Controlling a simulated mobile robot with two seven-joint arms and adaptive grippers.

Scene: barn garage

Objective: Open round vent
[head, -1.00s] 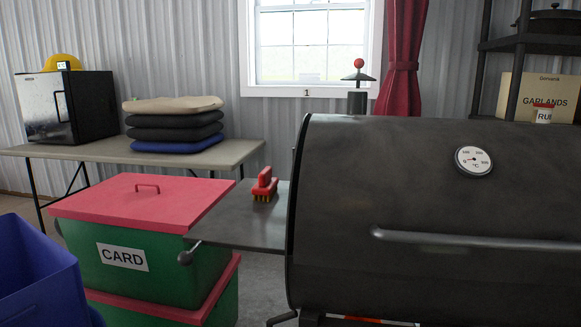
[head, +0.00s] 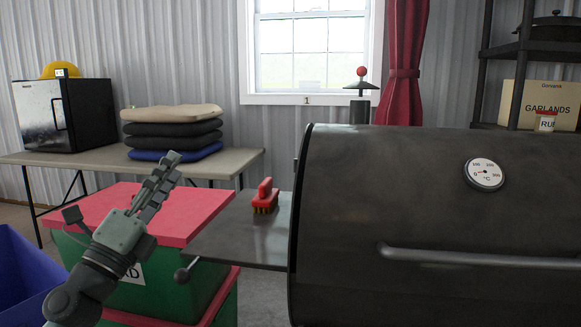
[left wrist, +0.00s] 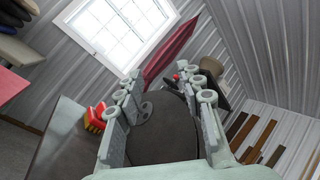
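The dark barrel grill (head: 390,210) fills the right of the head view, with its lid down. Behind its left end stands a chimney with a flat round cap and a red knob (head: 361,72). In the left wrist view the grill's dark end face (left wrist: 165,130) shows between the fingers, with a small grey rounded fitting (left wrist: 147,108) on it, possibly the round vent. Whether it is open I cannot tell. My left gripper (head: 166,178) is raised above the red-lidded box, left of the grill and apart from it. Its fingers are spread and empty. My right gripper is out of view.
A grey side shelf (head: 240,235) juts from the grill's left end, with a red brush (head: 265,197) on it. The red-lidded box (head: 95,208) and a blue bin (head: 25,275) stand at left. A table with cushions (head: 172,130) is behind.

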